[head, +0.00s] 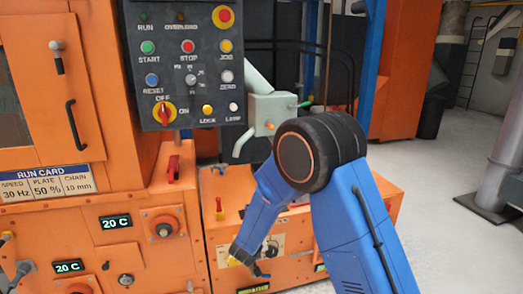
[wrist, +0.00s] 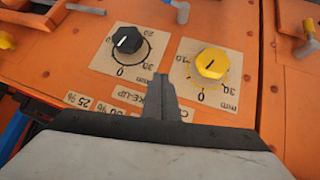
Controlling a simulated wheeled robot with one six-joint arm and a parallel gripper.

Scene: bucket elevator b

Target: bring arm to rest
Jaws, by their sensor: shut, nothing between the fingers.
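My gripper (wrist: 162,84) is shut and empty in the wrist view, its fingertips together over an orange panel. The tips appear between a black knob (wrist: 127,40) on the left and a yellow knob (wrist: 211,63) on the right, each on a tan dial plate. I cannot tell the exact gap to the panel. In the head view my blue arm (head: 365,235) rises from the bottom right, bends at a black elbow joint and reaches down to the left toward the low orange machine. The gripper's fingers cannot be made out there.
A dark control panel (head: 188,75) with buttons and switches hangs at the upper left, near the arm. An orange cabinet (head: 24,95) with a run card (head: 46,184) stands left. A grey pipe (head: 505,165) stands at the right. Open floor (head: 440,190) shows between.

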